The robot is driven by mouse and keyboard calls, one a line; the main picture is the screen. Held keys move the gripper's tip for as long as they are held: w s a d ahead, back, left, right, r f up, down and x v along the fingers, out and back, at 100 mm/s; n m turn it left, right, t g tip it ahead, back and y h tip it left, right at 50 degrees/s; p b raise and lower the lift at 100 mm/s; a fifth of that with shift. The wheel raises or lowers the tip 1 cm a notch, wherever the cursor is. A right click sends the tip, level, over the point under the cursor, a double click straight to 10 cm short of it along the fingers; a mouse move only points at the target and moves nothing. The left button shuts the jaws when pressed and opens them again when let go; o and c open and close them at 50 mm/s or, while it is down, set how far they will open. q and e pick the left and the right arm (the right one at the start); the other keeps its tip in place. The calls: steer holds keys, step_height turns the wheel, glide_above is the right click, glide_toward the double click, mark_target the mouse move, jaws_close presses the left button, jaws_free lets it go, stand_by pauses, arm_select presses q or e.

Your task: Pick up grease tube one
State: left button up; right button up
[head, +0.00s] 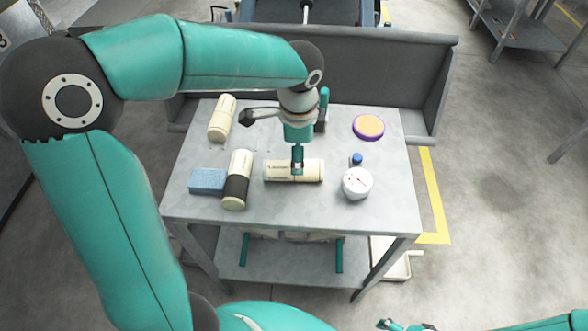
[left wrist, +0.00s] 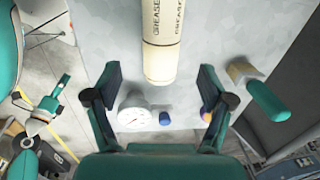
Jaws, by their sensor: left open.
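Three cream grease tubes lie on the grey table (head: 300,215); I cannot tell which is tube one. One tube (head: 312,170) lies crosswise mid-table, under my left gripper (head: 297,170). In the left wrist view this tube (left wrist: 163,45) shows "GREASE" lettering. My left gripper also shows there (left wrist: 160,88), its fingers spread wide and empty, with the tube's end between and beyond the tips; contact is not clear. A second tube (head: 222,118) lies at the back left. A third, with a dark band (head: 236,180), lies left of the middle tube. My right gripper (head: 398,325) is partly visible at the bottom edge.
A blue sponge (head: 207,181) lies at the table's left. A white gauge (head: 357,184) and a blue-capped item (head: 356,159) are right of the middle tube. A green-handled tool (head: 323,105) stands behind. The front is clear.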

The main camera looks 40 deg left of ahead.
arm_select(q)
steer(key=f, duration=0.5)
steer(key=a+f, duration=0.1)
steer(key=f, duration=0.2)
steer(key=shift+w+f, duration=0.2)
steer(key=shift+w, duration=0.1)
steer(key=c, duration=1.4)
steer(key=shift+r, duration=0.1)
steer(key=shift+r, duration=0.1)
